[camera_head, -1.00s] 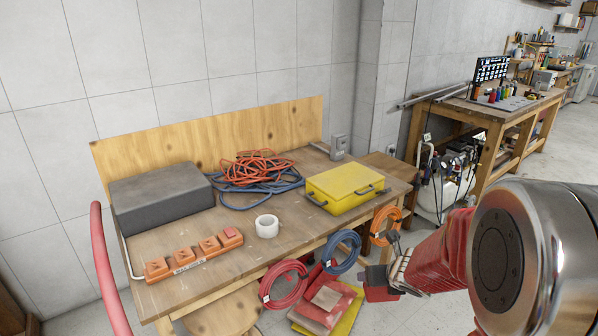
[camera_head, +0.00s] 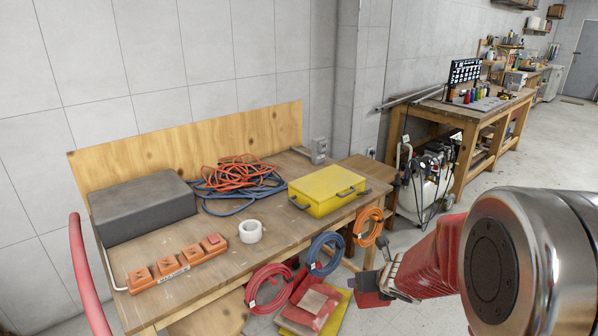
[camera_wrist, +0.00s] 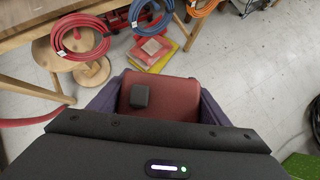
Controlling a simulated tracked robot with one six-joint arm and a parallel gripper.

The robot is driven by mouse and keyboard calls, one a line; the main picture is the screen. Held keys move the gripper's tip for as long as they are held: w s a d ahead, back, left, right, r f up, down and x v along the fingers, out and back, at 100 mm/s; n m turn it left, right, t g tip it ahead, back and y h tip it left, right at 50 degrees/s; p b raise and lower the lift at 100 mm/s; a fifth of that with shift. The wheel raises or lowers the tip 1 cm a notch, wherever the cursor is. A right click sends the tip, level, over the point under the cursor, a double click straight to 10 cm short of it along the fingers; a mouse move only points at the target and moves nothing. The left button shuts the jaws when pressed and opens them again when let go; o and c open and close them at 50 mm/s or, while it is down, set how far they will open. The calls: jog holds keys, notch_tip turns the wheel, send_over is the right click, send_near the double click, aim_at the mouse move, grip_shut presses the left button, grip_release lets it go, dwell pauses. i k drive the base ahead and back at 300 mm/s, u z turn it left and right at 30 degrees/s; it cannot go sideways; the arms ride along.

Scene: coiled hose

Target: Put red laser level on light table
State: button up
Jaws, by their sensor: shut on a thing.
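The red laser level (camera_head: 368,299) is a red block, held in front of and to the right of the near wooden table (camera_head: 190,262). My gripper (camera_head: 387,282) is shut on it. In the wrist view the laser level (camera_wrist: 175,92) sits between my two dark fingers, with a small black block on its face. The near table has a light wooden backboard (camera_head: 200,148) and a worn brown top. It stands to the left of my gripper, and the laser level is apart from it.
On the table lie a grey box (camera_head: 143,207), an orange power strip (camera_head: 178,265), white tape (camera_head: 250,231), tangled cables (camera_head: 235,180) and a yellow case (camera_head: 326,190). Coiled hoses (camera_head: 325,254) hang at its front edge. Bare top shows around the tape. A second workbench (camera_head: 450,116) stands behind right.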

aim_at(298, 176)
jog(key=z, duration=0.05)
jog(key=i, duration=0.9)
jog(key=u, duration=0.1)
